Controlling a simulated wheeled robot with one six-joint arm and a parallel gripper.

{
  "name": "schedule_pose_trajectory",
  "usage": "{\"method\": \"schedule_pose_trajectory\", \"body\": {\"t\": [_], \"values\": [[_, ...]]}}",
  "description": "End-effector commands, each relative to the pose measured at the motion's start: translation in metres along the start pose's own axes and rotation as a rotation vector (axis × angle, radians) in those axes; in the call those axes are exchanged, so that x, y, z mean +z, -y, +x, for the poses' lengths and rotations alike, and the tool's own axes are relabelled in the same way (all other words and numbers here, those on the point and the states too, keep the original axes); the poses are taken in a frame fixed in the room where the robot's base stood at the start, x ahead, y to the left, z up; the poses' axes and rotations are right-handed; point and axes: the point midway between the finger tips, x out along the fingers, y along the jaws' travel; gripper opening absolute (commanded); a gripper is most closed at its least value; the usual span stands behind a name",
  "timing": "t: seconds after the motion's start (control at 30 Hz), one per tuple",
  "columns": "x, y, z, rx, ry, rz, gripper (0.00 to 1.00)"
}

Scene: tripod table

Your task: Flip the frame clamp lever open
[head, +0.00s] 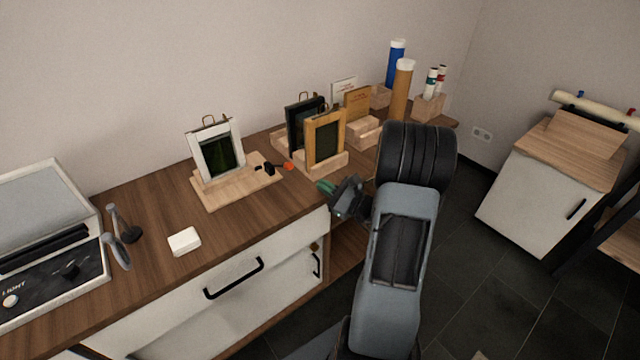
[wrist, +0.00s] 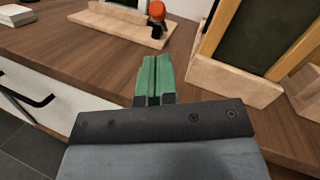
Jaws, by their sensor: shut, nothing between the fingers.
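The frame clamp lever has an orange knob (head: 289,166) and a black body (head: 268,168). It sits at the right end of a wooden base (head: 225,195) that holds a white frame (head: 194,150) upright. In the wrist view the orange knob (wrist: 156,9) shows at the top, above the black clamp part (wrist: 155,29). The knob sticks out towards the right in the head view. My gripper (head: 325,187) is shut and empty, to the right of and nearer than the lever, apart from it. Its green fingertips (wrist: 155,62) point towards the clamp in the wrist view.
A yellow-wood frame (head: 341,128) and a dark frame (head: 290,118) stand close on the right in wooden stands. A white block (head: 184,241) and a light box (head: 70,275) lie to the left. The wooden tabletop (head: 270,210) before the clamp is clear.

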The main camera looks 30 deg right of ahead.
Motion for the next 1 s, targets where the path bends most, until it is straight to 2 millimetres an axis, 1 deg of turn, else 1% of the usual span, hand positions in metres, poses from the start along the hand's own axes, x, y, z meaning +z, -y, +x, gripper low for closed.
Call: {"method": "schedule_pose_trajectory", "body": {"t": [0.03, 0.1, 0.3, 0.5, 0.7, 1.0], "values": [[0.001, -0.002, 0.009, 0.006, 0.003, 0.001, 0.0], [0.001, -0.001, 0.021, 0.006, 0.002, 0.0, 0.0], [0.001, -0.001, 0.052, 0.005, 0.002, 0.001, 0.0], [0.0, -0.001, 0.072, 0.003, 0.001, 0.001, 0.0], [0.001, -0.001, 0.08, 0.002, 0.001, 0.001, 0.0], [0.0, -0.001, 0.081, 0.002, 0.001, 0.001, 0.0]]}}
